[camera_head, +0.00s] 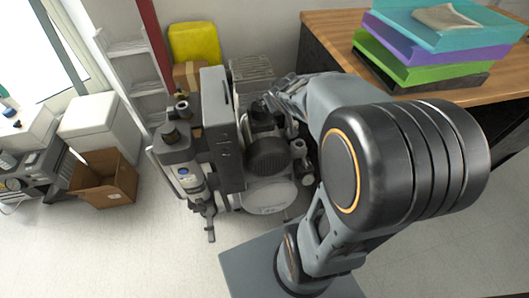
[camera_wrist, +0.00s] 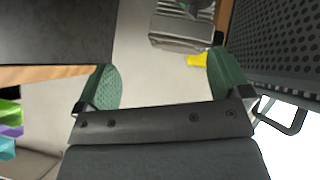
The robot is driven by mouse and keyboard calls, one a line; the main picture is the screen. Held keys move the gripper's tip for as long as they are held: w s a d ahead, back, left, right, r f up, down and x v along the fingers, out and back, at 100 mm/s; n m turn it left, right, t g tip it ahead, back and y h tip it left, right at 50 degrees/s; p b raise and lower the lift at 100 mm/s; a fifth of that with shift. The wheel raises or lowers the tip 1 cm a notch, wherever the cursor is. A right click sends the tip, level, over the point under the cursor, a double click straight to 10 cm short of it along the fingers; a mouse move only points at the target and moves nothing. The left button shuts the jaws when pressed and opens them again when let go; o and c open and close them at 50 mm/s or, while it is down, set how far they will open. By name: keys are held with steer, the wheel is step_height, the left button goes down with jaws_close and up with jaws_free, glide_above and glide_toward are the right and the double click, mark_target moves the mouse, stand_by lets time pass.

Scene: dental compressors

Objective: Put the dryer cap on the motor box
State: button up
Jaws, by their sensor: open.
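The compressor stands in the middle of the head view. Its tall grey box, which looks like the motor box (camera_head: 222,130), is upright beside a dark ribbed motor (camera_head: 268,156). Left of the box is a grey dryer cylinder (camera_head: 187,172) with a dark cap-like top, perhaps the dryer cap (camera_head: 170,133). My gripper (camera_head: 272,98) is behind and right of the box, partly hidden by my arm. I cannot make out the cap in the wrist view.
A wooden desk (camera_head: 320,17) with stacked coloured trays (camera_head: 400,60) is at the right. A yellow container (camera_head: 194,43) and a ladder-like shelf (camera_head: 128,60) stand behind. A cardboard box (camera_head: 105,185) is at the left. A dark perforated panel (camera_wrist: 280,45) is close at right in the wrist view.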

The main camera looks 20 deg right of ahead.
steer(key=s+a+f+g+y, duration=0.2)
steer(key=s+a+g, duration=0.4)
steer(key=s+a, duration=0.6)
steer(key=s+y, duration=0.1)
steer(key=s, duration=0.3)
steer(key=shift+a+y, duration=0.3)
